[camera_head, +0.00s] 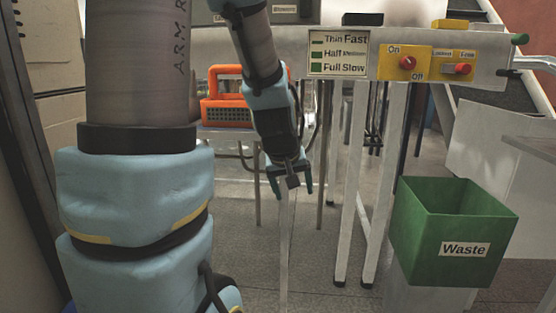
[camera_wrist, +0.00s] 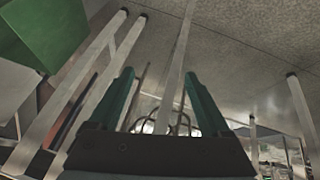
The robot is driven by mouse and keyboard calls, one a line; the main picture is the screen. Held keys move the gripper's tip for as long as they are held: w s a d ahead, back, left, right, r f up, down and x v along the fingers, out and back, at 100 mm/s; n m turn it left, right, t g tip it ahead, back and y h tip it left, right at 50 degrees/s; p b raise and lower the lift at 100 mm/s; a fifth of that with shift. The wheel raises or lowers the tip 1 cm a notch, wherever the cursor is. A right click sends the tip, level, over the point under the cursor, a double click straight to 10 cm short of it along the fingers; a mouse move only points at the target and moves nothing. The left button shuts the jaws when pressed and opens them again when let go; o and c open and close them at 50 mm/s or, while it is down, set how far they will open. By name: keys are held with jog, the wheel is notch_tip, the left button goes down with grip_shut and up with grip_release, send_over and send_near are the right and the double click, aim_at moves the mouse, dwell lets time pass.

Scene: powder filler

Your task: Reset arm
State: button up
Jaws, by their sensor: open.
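My gripper (camera_head: 292,190) hangs pointing down at the end of my blue and grey arm, in the middle of the head view. Its two teal fingers are spread apart. In the wrist view the open fingers of my gripper (camera_wrist: 159,75) show with no object clearly held. A thin pale post (camera_head: 285,250) shows just below the gripper in the head view. A pale post (camera_wrist: 178,70) also crosses the gap between the fingers in the wrist view; I cannot tell how far behind them it is.
The powder filler's control panel (camera_head: 404,62) with red knobs is right of my arm, above white legs (camera_head: 375,190). A green Waste bin (camera_head: 410,225) stands at the right. An orange crate (camera_head: 226,112) sits behind. Grey floor (camera_head: 325,262) is open below.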

jog(key=s+a+f+m+g+y, duration=0.2)
jog(key=s+a+f+g, duration=0.25)
jog(key=s+a, duration=0.6)
notch_tip(320, 180, up, 30)
jog(key=p, duration=2.9)
jog(key=shift+w+f+p, duration=0.2)
jog(key=shift+w+p, duration=0.1)
jog(key=shift+w, duration=0.05)
